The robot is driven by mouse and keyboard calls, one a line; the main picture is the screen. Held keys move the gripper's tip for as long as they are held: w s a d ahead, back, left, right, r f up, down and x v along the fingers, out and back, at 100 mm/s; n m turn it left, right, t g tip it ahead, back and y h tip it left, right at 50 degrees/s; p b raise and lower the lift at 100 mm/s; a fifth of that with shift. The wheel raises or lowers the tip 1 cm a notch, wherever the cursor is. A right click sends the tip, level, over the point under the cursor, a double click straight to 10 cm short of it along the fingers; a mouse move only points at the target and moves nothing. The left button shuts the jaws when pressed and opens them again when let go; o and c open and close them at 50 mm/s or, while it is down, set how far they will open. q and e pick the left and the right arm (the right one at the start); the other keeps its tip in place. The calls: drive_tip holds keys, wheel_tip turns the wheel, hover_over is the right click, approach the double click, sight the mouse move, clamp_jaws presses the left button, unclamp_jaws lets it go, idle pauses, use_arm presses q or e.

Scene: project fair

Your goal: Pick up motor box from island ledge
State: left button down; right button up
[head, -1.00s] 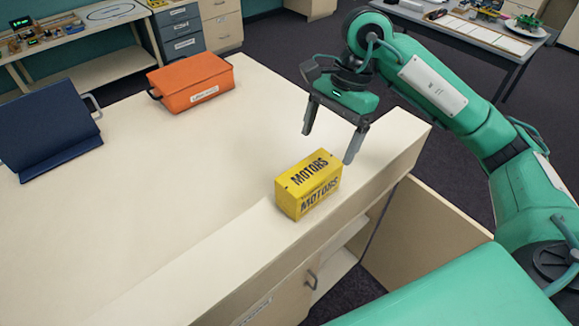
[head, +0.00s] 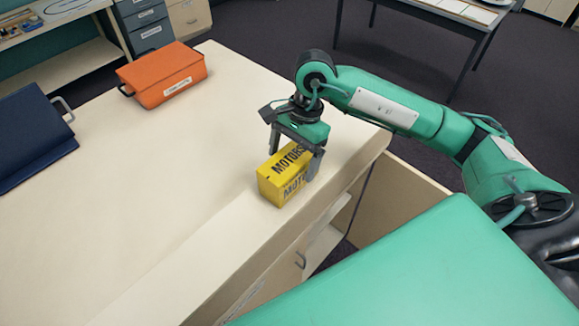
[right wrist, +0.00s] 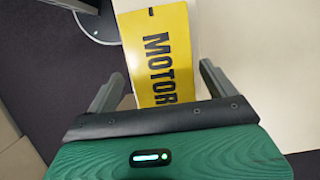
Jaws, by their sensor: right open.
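The yellow motor box (head: 272,188), lettered MOTORS in black, sits on the raised ledge (head: 215,232) along the island's near edge. My right gripper (head: 293,167) is open over the box, one finger on each side of it. In the right wrist view the box (right wrist: 158,52) shows between the two spread fingers (right wrist: 160,88), with clear space beside each. The gripper hides part of the box's top and right end in the head view. My left gripper is not in view.
An orange case (head: 163,76) and a dark blue case (head: 32,130) stand on the island top (head: 130,180). A cabinet door (head: 385,200) hangs open below the ledge. The island top's middle is clear.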

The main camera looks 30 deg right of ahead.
drive_tip(key=p+x, duration=0.2)
drive_tip(key=x, duration=0.1)
drive_tip(key=shift+w, duration=0.2)
drive_tip(key=shift+a+f, duration=0.15)
drive_tip(key=shift+f, duration=0.55)
drive_tip(key=c, duration=1.5)
